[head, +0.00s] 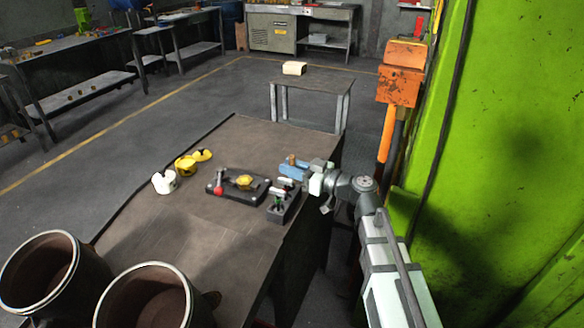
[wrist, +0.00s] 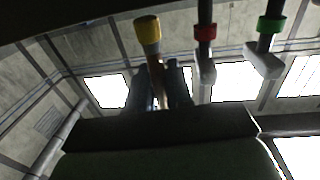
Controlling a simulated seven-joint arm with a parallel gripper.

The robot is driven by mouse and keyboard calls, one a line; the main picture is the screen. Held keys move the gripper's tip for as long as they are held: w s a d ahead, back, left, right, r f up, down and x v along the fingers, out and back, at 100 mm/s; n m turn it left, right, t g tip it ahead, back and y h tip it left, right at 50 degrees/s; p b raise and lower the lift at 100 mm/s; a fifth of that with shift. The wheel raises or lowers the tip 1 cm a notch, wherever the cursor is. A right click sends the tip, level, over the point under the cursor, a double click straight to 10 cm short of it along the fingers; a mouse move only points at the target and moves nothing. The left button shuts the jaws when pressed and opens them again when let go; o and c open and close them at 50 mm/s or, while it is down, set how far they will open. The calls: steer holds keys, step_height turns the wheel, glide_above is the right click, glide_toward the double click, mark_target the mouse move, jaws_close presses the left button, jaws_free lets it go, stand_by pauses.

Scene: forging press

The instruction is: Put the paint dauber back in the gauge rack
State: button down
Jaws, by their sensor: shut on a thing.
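The paint dauber (wrist: 148,32) has a brown stick and a yellow band; in the wrist view it stands between my gripper's dark fingers. In the head view its brown upper end (head: 291,159) shows just above my gripper (head: 291,171), whose blue fingers are shut on it. The gauge rack (head: 284,207) is a small dark block on the bench's right side, just nearer than my gripper, with pale-handled tools in it. In the wrist view, a red-banded tool (wrist: 205,40) and a green-banded tool (wrist: 266,45) are to the right of the dauber. The dauber's lower end is hidden in the head view.
A black tray (head: 222,192) with a yellow piece and red knob lies left of the rack. A white cup (head: 164,182) and yellow items (head: 186,166) stand farther left. Two large drums (head: 150,298) are at the near left. A green machine wall (head: 500,150) bounds the right.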

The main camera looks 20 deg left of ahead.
steer(key=shift+f, duration=1.8)
stand_by(0.8)
steer(key=c, duration=0.9)
jaws_free()
steer(key=shift+c, duration=0.2)
steer(key=shift+d, duration=0.15)
steer(key=d, duration=0.6)
steer(key=shift+s+d, duration=0.35)
steer(key=shift+r, duration=1.5)
